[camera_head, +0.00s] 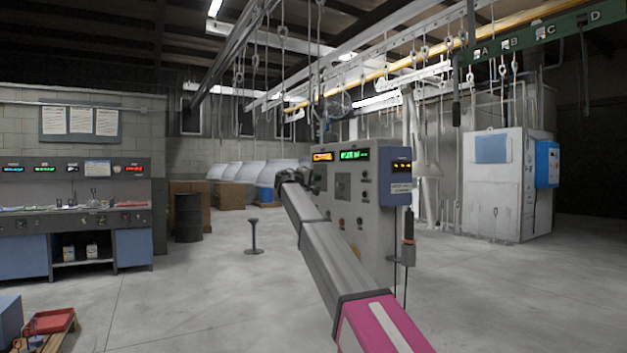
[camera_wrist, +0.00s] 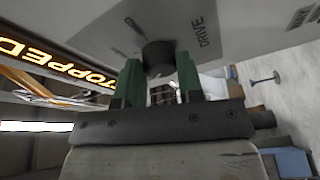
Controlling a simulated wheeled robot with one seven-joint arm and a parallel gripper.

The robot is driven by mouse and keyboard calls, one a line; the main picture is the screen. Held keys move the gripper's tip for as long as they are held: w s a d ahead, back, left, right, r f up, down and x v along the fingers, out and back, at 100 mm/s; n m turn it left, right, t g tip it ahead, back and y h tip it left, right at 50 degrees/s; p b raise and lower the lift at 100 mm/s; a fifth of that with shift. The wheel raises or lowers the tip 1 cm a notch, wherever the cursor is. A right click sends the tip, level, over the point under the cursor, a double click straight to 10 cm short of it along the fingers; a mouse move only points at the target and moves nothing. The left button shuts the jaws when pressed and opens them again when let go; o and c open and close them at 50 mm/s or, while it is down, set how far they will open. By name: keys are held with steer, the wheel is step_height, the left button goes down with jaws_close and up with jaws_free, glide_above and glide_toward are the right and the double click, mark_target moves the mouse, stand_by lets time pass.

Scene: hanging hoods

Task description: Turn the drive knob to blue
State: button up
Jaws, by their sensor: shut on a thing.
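The drive knob (camera_wrist: 158,52) is dark and round, on a grey panel face with the word DRIVE printed beside it in the wrist view. My gripper (camera_wrist: 159,66) has its two green fingers closed on either side of the knob. A blue mark by the knob cannot be made out, and the knob's pointer is hidden. In the head view the knob is hidden by my arm, whose end reaches the left side of the grey control cabinet (camera_head: 373,240).
An orange display (camera_wrist: 55,62) beside the knob ends in "TOPPED". The cabinet also carries a green display (camera_head: 354,154) and a blue side box (camera_head: 401,178). Hooks hang from overhead rails. A black barrel (camera_head: 188,218) and a small stand (camera_head: 254,237) are on the floor.

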steer(key=shift+f+m, duration=0.15)
steer(key=shift+m, duration=0.75)
steer(key=o, duration=0.9)
steer(key=shift+s+a, duration=0.1)
steer(key=shift+s, duration=0.05)
steer(key=v, duration=1)
steer(key=shift+s+a+f, duration=0.15)
steer(key=shift+a+f, duration=0.05)
